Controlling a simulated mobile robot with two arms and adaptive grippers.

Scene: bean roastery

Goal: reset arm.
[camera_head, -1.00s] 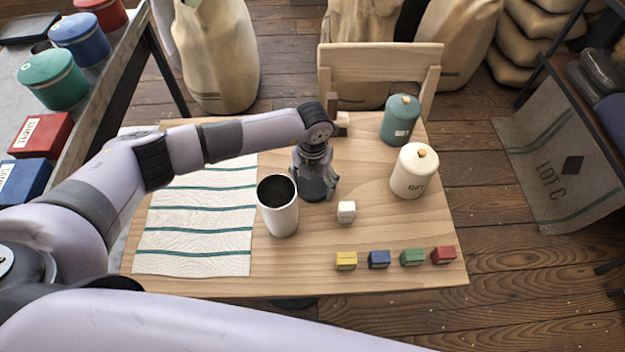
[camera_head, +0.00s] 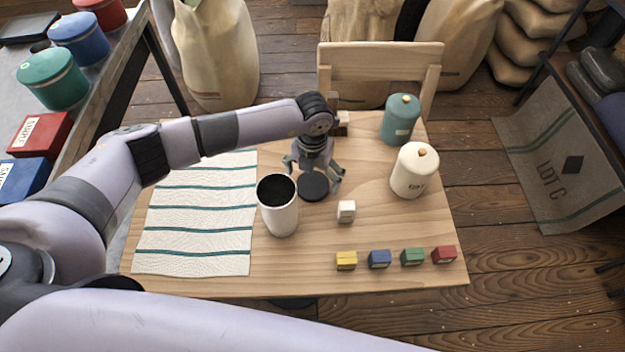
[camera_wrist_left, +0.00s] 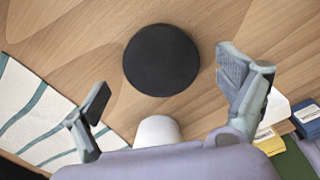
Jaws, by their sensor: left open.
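My left gripper (camera_head: 314,169) is open and empty above the wooden table (camera_head: 215,285). A flat black disc (camera_head: 313,188) lies on the table just below its fingers. In the left wrist view the disc (camera_wrist_left: 161,60) sits between the spread fingertips (camera_wrist_left: 166,80), with bare wood around it and no finger touching it. A white cup (camera_head: 282,219) with a dark inside stands upright, just left of the disc. My right gripper is out of view.
A striped cloth (camera_head: 195,221) covers the table's left part. A white cube (camera_head: 346,212) and a row of small coloured blocks, one of them yellow (camera_head: 346,261), lie at front right. Teal (camera_head: 400,122) and cream (camera_head: 412,172) canisters stand at the back right. A chair (camera_head: 380,62) stands behind.

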